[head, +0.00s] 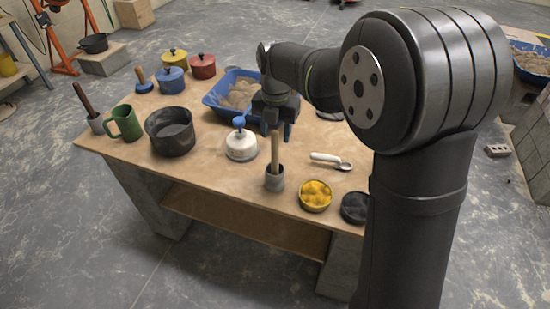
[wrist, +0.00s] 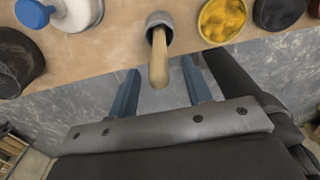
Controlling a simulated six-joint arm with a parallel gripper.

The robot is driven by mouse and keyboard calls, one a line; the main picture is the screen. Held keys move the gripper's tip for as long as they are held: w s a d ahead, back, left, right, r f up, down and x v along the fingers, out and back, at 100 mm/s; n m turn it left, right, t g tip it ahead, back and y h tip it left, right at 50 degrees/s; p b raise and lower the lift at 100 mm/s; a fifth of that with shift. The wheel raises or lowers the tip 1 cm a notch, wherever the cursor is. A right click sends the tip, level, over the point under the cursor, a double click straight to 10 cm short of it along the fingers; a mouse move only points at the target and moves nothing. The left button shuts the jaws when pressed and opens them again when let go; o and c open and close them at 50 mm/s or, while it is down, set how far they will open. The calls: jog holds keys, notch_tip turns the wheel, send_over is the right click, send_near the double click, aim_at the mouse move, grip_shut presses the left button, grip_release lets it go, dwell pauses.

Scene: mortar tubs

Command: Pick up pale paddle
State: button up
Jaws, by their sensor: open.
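The pale paddle (head: 275,150) stands upright in a small grey cup (head: 274,180) near the table's front edge; only its pale wooden shaft shows, and its lower end is hidden in the cup. In the wrist view the paddle (wrist: 158,62) points toward me from the cup (wrist: 159,20). My gripper (head: 276,128) is above the paddle's top in the head view, with its blue fingers pointing down. In the wrist view my gripper (wrist: 160,70) is open, one finger on each side of the paddle's top end. I see no contact.
A white pot with a blue knob (head: 241,145) stands left of the cup. A white-handled scoop (head: 330,160) and a yellow-filled bowl (head: 315,195) are to the right. A blue tub (head: 212,98) lies behind. A dark-handled paddle (head: 84,100) stands in another cup at far left.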

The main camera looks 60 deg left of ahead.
aim_at(275, 145)
notch_tip(275, 145, down, 5)
jog(key=shift+s+f, duration=0.1)
grip_shut()
dwell(0.3)
